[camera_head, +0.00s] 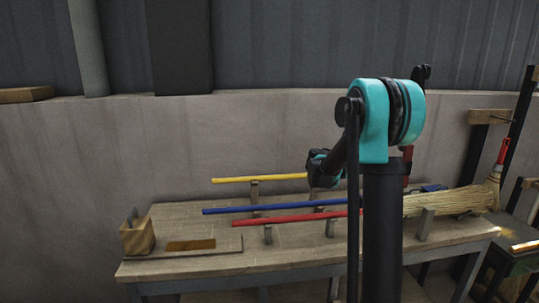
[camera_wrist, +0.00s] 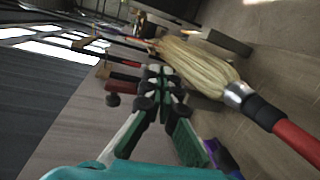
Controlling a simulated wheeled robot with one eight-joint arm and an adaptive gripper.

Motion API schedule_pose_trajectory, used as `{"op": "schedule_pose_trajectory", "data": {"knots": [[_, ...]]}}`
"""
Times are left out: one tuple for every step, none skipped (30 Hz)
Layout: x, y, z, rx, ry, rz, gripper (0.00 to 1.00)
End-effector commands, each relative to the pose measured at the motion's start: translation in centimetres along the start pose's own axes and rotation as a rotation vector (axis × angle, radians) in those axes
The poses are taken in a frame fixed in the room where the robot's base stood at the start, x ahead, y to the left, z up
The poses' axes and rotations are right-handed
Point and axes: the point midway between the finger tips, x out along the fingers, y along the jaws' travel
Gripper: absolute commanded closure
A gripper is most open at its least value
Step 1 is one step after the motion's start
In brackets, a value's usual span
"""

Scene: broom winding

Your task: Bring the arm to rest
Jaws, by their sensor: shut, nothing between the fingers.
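My gripper (camera_wrist: 160,84) shows in the wrist view with its fingertips together and nothing between them. In the head view I cannot make out its fingers; my arm rises in the foreground, bends over at a teal joint and comes down above the workbench (camera_head: 190,262). A straw broom (camera_head: 450,203) lies along the right part of the bench, partly hidden by my arm. In the wrist view the broom's bristles (camera_wrist: 193,62) lie to the right of my fingertips, and its red handle reaches the lower right. They appear apart from the gripper.
A yellow rod (camera_head: 255,179), a blue rod (camera_head: 270,208) and a red rod (camera_head: 290,217) lie across supports on the bench. A brown box (camera_head: 137,236) stands at the left end. A wall closes off the back. A wooden-armed stand (camera_head: 490,117) rises at the right.

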Motion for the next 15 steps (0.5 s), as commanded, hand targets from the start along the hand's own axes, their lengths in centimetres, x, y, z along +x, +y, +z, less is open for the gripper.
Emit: {"op": "schedule_pose_trajectory", "data": {"knots": [[0.1,-0.7,0.8,0.002,0.012,-0.031,1.00],[0.1,-1.1,1.1,0.004,0.021,-0.053,1.00],[0.1,-1.8,1.7,0.006,0.033,-0.083,1.00],[0.1,-2.4,2.1,0.008,0.043,-0.108,1.00],[0.1,-3.0,2.6,0.010,0.052,-0.134,1.00],[0.0,-3.9,3.2,0.014,0.067,-0.171,1.00],[-0.1,-4.6,3.8,0.017,0.079,-0.202,1.00],[-0.2,-5.5,4.5,0.021,0.092,-0.237,1.00],[-0.4,-6.7,5.4,0.028,0.112,-0.287,1.00],[-0.7,-7.8,6.2,0.034,0.127,-0.330,1.00],[-1.0,-8.8,7.0,0.042,0.143,-0.374,1.00],[-1.5,-10.4,8.2,0.055,0.165,-0.437,1.00],[-2.0,-11.6,9.1,0.065,0.183,-0.485,1.00],[-2.5,-12.8,10.0,0.075,0.199,-0.532,1.00],[-3.3,-14.4,11.1,0.090,0.221,-0.596,1.00]]}}
